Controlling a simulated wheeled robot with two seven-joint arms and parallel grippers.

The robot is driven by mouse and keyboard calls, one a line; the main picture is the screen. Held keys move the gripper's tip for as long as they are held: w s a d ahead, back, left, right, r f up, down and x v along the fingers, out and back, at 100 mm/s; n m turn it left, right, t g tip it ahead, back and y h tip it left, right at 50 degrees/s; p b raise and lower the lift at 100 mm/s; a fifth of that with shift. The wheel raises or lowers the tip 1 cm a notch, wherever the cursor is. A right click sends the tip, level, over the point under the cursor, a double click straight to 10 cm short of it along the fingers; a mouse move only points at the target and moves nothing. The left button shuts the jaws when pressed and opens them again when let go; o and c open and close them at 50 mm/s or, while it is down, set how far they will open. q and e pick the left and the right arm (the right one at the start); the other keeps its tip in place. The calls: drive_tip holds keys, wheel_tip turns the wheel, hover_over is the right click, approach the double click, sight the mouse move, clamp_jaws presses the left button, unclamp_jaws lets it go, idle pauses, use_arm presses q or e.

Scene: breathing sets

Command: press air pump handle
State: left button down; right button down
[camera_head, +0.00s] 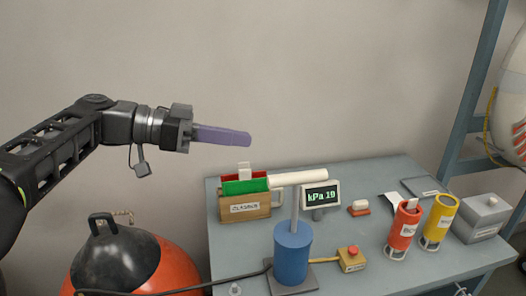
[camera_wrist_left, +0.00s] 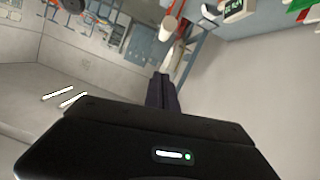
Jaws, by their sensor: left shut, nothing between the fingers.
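The air pump has a blue cylinder (camera_head: 293,252) standing on a dark base plate on the table. Its pale rod rises to a white crosswise handle (camera_head: 298,178), which is up, well above the cylinder. My left gripper (camera_head: 248,139) is shut and empty, with purple fingers pointing right. It appears above and to the left of the handle in the head view, apart from it. The shut dark fingers (camera_wrist_left: 161,92) also show in the left wrist view. A gauge display (camera_head: 321,196) beside the rod reads "kPa 19". My right gripper is not in view.
A black-and-red round tank (camera_head: 118,258) stands at left. A dark hose runs to the pump.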

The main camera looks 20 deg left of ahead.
use_arm(q)
drive_tip(key=b, duration=0.1)
drive_tip(key=p, duration=0.1)
hover_over(298, 178)
drive_tip(key=w+a, duration=0.1)
drive_tip(key=a, duration=0.2)
wheel_tip(298, 178, down, 2)
drive_tip(key=shift+d+f, duration=0.1)
drive_tip(key=shift+d, duration=0.05)
drive_tip(key=f, duration=0.2)
drive_tip(key=shift+s+f+p, duration=0.25)
drive_tip(key=shift+f+p, duration=0.1)
drive_tip(key=shift+s+f, duration=0.1)
drive_tip(key=shift+f, duration=0.55)
